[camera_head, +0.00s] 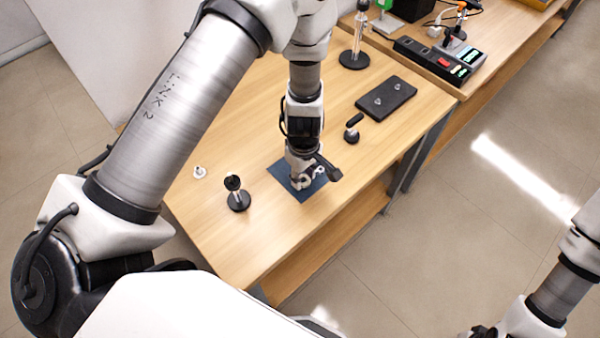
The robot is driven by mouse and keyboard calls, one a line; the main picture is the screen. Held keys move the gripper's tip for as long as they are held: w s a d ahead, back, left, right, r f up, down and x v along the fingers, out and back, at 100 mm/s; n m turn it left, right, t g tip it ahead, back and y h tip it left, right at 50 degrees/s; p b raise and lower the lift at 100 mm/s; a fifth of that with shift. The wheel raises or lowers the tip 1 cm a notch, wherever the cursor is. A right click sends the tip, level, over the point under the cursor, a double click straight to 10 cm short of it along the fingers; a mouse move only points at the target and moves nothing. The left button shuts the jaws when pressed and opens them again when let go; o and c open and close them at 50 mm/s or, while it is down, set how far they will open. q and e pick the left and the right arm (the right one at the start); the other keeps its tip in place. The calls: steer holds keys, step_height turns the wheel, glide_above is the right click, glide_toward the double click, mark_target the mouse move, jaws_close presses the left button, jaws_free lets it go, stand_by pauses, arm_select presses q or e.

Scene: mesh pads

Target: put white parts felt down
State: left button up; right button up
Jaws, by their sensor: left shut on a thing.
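My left gripper (302,180) points down over the dark blue mesh pad (284,179) on the wooden table. It is shut on a small white part, which its fingers mostly hide. I cannot tell whether that part touches the pad. Another small white part (199,172) lies on bare wood to the left of the pad. My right gripper (483,332) is at the bottom right edge, mostly cut off, away from the table. Its jaws do not show clearly.
A black-based stand (238,200) is left of the pad. A small black stand (352,130) and a dark plate with two knobs (386,98) lie to the right. A taller stand (354,58) is at the back. Bare wood lies between the stand and loose part.

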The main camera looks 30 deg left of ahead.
arm_select(q)
steer(key=shift+s+d+f, duration=0.2)
steer(key=shift+s+f, duration=0.1)
steer(key=shift+f, duration=0.3)
steer(key=shift+s+a+r, duration=0.1)
steer(key=shift+r, duration=0.15)
steer(key=shift+w+a+f, duration=0.3)
steer(key=shift+f, duration=0.05)
steer(key=o, duration=0.4)
steer(key=shift+w, duration=0.1)
steer(key=shift+s+d+r, duration=0.2)
step_height(320, 180, up, 12)
steer(key=shift+b, duration=0.3)
